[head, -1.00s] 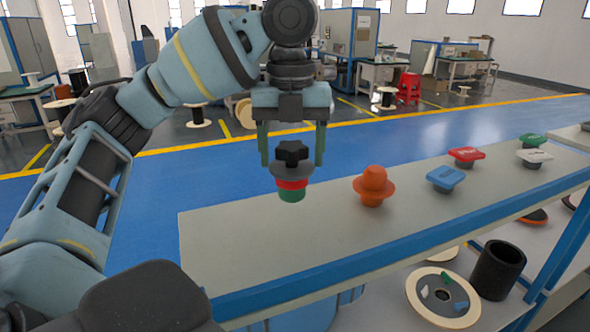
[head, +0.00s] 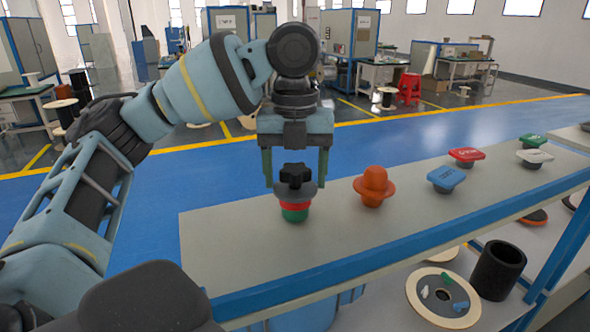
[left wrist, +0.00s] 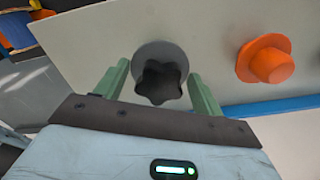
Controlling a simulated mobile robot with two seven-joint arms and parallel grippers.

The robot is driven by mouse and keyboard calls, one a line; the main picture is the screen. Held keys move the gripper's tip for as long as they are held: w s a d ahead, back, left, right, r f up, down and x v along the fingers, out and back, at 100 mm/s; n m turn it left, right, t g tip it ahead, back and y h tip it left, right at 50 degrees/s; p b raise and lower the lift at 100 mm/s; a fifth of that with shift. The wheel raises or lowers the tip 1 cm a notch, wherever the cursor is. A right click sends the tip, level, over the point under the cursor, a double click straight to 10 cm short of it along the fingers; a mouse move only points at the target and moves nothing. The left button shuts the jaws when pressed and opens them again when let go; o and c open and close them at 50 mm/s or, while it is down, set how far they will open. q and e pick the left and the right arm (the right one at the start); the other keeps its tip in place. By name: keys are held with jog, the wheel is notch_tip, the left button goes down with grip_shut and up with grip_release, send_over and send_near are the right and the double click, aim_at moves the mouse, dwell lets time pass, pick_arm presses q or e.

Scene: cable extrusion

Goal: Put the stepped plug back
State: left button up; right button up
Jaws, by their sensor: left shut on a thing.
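The stepped plug (head: 295,205) has a black star knob on a grey flange, with red and green steps below. It is upright over the near left part of the grey shelf top, and I cannot tell whether its base touches the surface. My left gripper (head: 296,183) points down and is shut on it, a finger on each side of the flange. The left wrist view shows the knob (left wrist: 161,82) between the fingers, with the steps hidden below the flange. My right gripper is not in view.
An orange plug (head: 374,186) stands on the shelf top (head: 235,250) to the right. Beyond it are a blue plug (head: 446,178), a red plug (head: 467,156), a white plug (head: 534,157) and a green plug (head: 532,140). A reel and black cylinder are on the lower shelf.

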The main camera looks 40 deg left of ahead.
pick_arm(q)
jog(key=o, duration=1.1)
jog(key=shift+o, duration=0.2)
notch_tip(320, 180, up, 12)
jog(key=shift+r, duration=0.15)
